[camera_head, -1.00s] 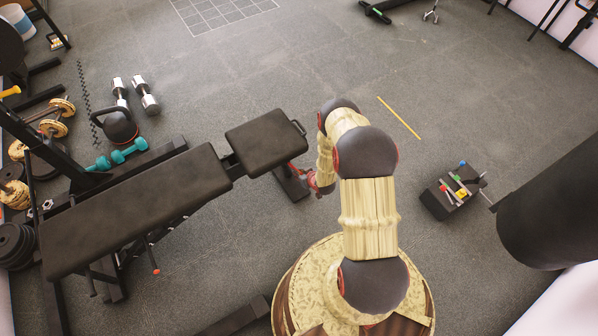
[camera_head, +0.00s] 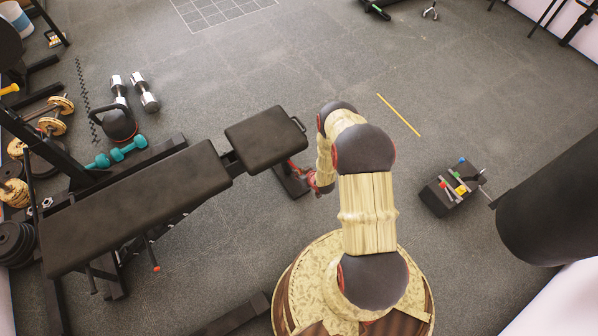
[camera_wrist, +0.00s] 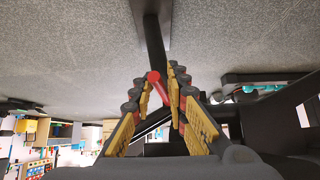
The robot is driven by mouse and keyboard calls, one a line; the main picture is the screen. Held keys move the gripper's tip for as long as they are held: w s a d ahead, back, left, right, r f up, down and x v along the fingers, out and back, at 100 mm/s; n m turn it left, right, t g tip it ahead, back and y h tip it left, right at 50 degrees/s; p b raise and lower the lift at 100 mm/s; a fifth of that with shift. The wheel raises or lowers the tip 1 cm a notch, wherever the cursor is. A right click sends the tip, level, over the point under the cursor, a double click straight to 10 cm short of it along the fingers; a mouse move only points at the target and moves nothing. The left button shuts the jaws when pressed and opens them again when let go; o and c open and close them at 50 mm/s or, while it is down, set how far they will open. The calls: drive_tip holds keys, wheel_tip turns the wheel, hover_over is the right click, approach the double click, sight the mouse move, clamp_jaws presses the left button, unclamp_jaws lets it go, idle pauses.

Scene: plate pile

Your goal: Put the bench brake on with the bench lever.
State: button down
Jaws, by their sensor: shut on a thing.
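The black padded bench (camera_head: 140,205) stands at the left in the head view, with its shorter seat pad (camera_head: 270,139) nearest my arm. My gripper (camera_head: 311,178) is low beside the end of that pad, mostly hidden behind my arm. In the wrist view my gripper (camera_wrist: 158,92) has its yellow-padded fingers closed around a red-ended rod, which looks like the bench lever (camera_wrist: 154,77). A dark bar of the bench frame runs just beyond it. The brake itself cannot be made out. Another red-tipped handle (camera_head: 156,268) sticks out under the long pad.
A kettlebell (camera_head: 118,124), chrome dumbbells (camera_head: 145,93) and teal dumbbells (camera_head: 129,148) lie beyond the bench. A black box of tools (camera_head: 436,200) and a large black cylinder (camera_head: 560,205) are at the right. The floor beyond my arm is mostly clear.

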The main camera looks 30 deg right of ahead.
drive_tip(key=shift+f, duration=0.65)
drive_tip(key=c, duration=1.7)
unclamp_jaws()
drive_tip(key=shift+r, duration=0.1)
drive_tip(key=shift+v, duration=5.9)
